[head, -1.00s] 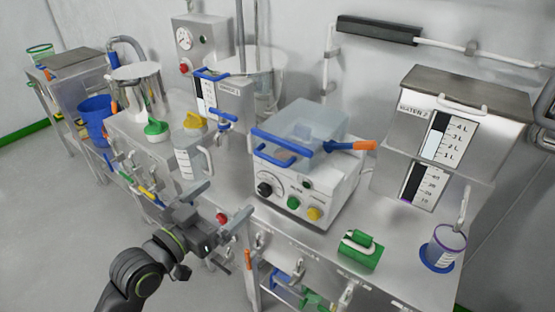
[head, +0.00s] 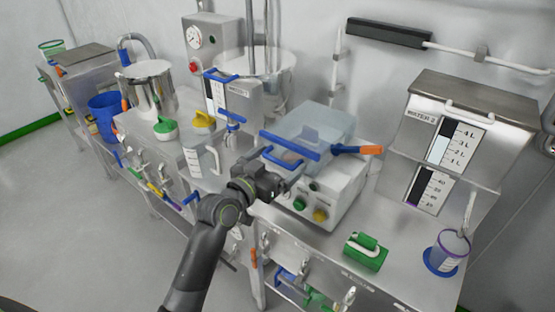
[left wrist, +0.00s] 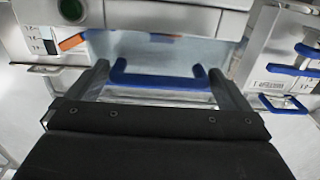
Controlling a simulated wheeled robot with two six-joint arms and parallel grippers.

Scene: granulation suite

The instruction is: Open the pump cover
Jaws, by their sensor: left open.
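The pump (head: 338,200) is a white box with knobs and buttons on its front, standing on the steel bench. Its clear bluish cover (head: 325,122) lies over the top and looks shut. My left gripper (head: 280,172) is open at the pump's front left. In the left wrist view its fingers (left wrist: 158,70) appear on either side of the blue handle; contact cannot be told. The gripper hides part of the pump's front. My right gripper is not in view.
A blue lever with an orange tip (head: 370,150) sticks out right of the cover. A clear jug (head: 200,158) stands left of my gripper. A green block (head: 365,251) and a blue-based cup (head: 447,252) stand at right. A steel hopper unit (head: 470,90) stands behind.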

